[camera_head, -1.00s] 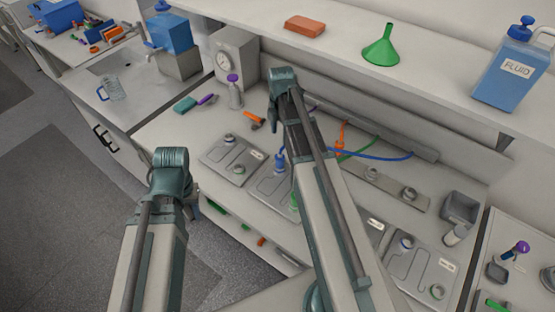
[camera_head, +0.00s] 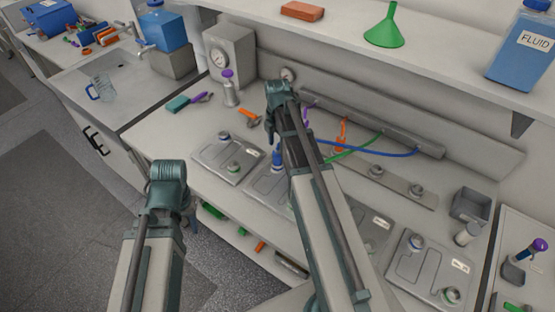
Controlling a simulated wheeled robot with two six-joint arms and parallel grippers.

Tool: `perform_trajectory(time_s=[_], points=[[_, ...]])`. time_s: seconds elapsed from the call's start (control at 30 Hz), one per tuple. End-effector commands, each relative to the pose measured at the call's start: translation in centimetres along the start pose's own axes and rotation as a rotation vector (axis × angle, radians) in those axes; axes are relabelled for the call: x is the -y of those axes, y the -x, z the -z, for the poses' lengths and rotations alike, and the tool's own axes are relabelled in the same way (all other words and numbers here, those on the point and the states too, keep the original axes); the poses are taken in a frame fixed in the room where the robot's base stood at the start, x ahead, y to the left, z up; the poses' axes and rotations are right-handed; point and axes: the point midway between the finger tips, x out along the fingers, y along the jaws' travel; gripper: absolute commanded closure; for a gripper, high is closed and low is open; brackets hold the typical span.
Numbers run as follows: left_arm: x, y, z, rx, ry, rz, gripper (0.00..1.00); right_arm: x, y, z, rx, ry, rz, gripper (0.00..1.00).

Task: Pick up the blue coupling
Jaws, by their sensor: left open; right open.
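The blue coupling (camera_head: 277,157) stands upright on a grey plate (camera_head: 257,186) near the middle of the bench. My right gripper (camera_head: 270,135) hangs from its wrist just above and slightly left of the coupling. Its fingers are open and partly hidden by my arm, and I cannot tell whether they touch the coupling. My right forearm covers the right part of that plate. My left gripper (camera_head: 191,221) is low at the bench's front edge, mostly hidden behind its own wrist, and holds nothing visible.
A manifold (camera_head: 395,137) with blue, green, orange and purple hoses runs along the back. Other grey plates (camera_head: 227,160) stand to both sides. A shelf with a green funnel (camera_head: 385,28) overhangs the back.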

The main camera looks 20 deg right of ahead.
Motion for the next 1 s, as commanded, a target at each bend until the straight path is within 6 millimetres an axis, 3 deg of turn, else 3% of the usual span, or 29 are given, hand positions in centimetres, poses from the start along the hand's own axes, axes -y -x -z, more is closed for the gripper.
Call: perform_trajectory(time_s=[0.33,0.67,1.0], points=[[-0.4,-4.5,0.3,0.000,0.002,0.000,0.56,0.1,-4.5,0.1,0.000,0.000,0.000,0.24],[-0.5,-4.7,0.3,0.000,0.002,0.000,0.56,0.1,-4.8,0.1,0.000,0.000,0.000,0.24],[-0.5,-4.7,0.3,0.000,0.002,0.000,0.56,0.1,-4.8,0.1,0.000,0.000,0.000,0.82]])
